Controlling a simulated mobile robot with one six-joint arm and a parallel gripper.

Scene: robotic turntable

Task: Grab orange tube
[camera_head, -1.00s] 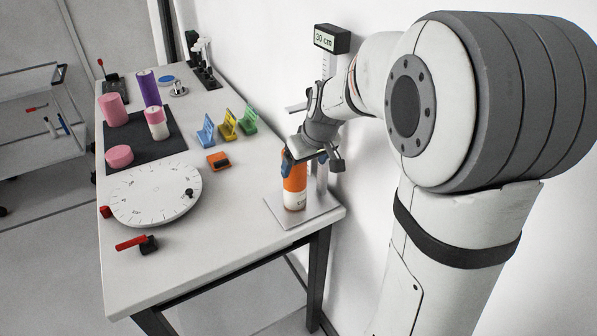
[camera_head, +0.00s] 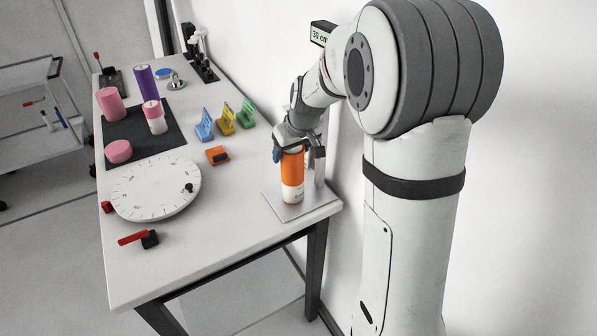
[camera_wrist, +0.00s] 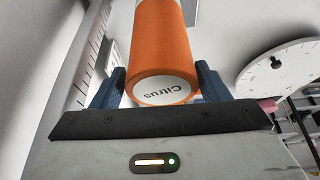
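The orange tube (camera_head: 292,167), with a white lower band, stands upright on a grey square plate (camera_head: 316,207) at the table's near right corner. My gripper (camera_head: 297,156) is above it and around its upper end, one finger on each side. In the wrist view the tube (camera_wrist: 160,45) lies between the two dark blue fingers, with its white "Citrus" end towards the palm. Narrow gaps seem to show beside the fingers (camera_wrist: 161,80), so the gripper looks open. Whether either finger touches the tube is hard to tell.
A height gauge with a "30 cm" display (camera_head: 320,34) stands close behind the tube by the wall. A round white turntable (camera_head: 154,190), an orange block (camera_head: 217,155) and coloured stands (camera_head: 225,122) are to the left. Pink and purple cylinders stand on a dark mat (camera_head: 118,135).

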